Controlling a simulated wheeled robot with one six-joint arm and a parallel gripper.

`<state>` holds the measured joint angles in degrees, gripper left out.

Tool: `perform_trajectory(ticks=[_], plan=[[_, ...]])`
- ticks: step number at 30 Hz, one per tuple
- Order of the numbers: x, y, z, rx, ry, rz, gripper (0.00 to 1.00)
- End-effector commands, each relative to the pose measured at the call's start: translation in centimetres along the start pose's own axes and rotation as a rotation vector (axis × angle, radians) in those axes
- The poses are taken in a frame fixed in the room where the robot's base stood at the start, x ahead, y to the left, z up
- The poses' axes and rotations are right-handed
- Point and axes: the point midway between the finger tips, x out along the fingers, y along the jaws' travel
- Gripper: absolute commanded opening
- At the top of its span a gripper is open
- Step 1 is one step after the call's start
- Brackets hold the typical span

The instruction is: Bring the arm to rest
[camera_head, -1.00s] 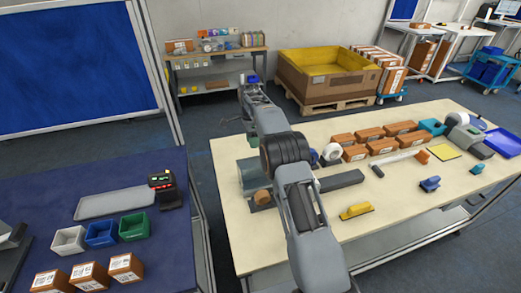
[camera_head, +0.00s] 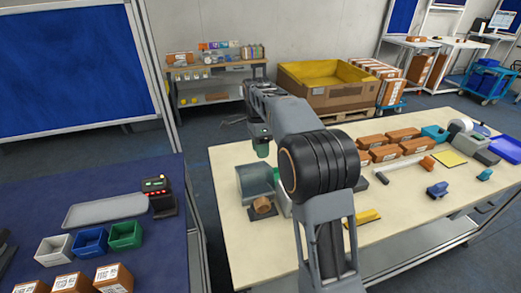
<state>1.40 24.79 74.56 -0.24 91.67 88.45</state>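My arm rises from the bottom of the head view, bends at a thick dark joint and reaches back and left over the wooden-topped table (camera_head: 235,225). My gripper (camera_head: 234,121) is at the far left end of the arm, small and side-on, above and beyond the table's back left corner. Its fingers are too small to show whether they are open or shut. I see nothing clearly held in it. A green part shows below the wrist; I cannot tell what it is.
Under the arm are a grey-green container (camera_head: 253,183) and a brown roll (camera_head: 262,205). Brown boxes (camera_head: 403,135) and a yellow tool (camera_head: 368,217) lie to the right. A blue table (camera_head: 150,262) at left holds a grey tray (camera_head: 105,210), small bins and a scanner device (camera_head: 158,190).

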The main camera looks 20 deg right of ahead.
Motion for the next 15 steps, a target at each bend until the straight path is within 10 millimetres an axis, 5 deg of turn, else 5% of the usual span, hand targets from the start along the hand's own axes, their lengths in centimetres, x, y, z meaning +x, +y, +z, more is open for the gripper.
perform_trajectory(ticks=[10, 15], plan=[[-0.03, 0.06, 0.0, -0.006, 0.0, 0.0, 0.38], [-0.01, -0.54, -0.01, -0.148, 0.003, -0.033, 0.38]])
